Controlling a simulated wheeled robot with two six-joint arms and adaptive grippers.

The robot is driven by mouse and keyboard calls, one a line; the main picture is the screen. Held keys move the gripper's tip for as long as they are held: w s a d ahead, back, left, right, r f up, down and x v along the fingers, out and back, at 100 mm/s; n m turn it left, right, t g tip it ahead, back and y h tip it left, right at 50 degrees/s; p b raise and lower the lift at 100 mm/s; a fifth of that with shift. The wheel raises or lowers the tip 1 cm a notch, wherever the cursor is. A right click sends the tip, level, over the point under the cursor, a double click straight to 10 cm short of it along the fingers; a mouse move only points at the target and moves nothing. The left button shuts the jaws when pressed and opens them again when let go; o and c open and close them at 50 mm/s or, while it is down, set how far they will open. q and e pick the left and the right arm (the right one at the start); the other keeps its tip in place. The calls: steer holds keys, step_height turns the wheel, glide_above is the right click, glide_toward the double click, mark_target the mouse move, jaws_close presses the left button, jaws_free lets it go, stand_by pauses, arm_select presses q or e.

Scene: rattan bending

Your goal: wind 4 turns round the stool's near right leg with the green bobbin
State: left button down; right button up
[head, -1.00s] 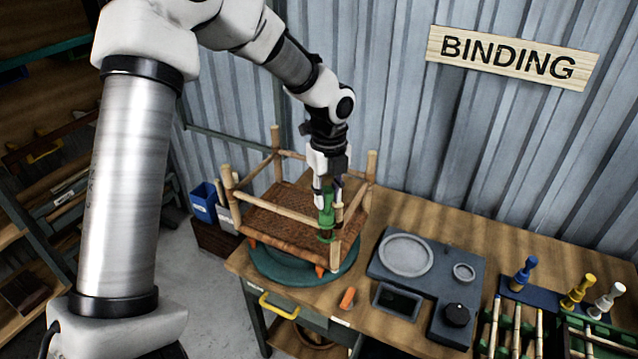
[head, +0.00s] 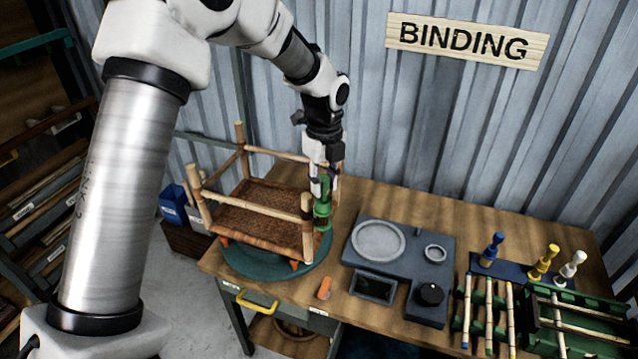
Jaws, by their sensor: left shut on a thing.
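The stool stands on a round teal turntable (head: 240,262), its woven brown seat (head: 255,212) low between pale rattan posts. Its near right leg (head: 307,228) stands upright at the front right corner. My left gripper (head: 322,180) points down and is shut on the green bobbin (head: 323,210). The bobbin is upright, just right of the near right leg and very close to it; I cannot tell whether they touch. Any strand or turns on the leg are too small to make out. My right gripper is out of view.
A dark grey fixture (head: 400,262) with round dishes and a black knob sits right of the turntable. An orange piece (head: 324,288) lies at the table's front. Blue, yellow and white bobbins (head: 543,262) stand at right behind green racks (head: 575,325) holding rattan poles.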

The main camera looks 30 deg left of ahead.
arm_select(q)
steer(key=shift+w, duration=0.8)
steer(key=shift+s+r, duration=0.1)
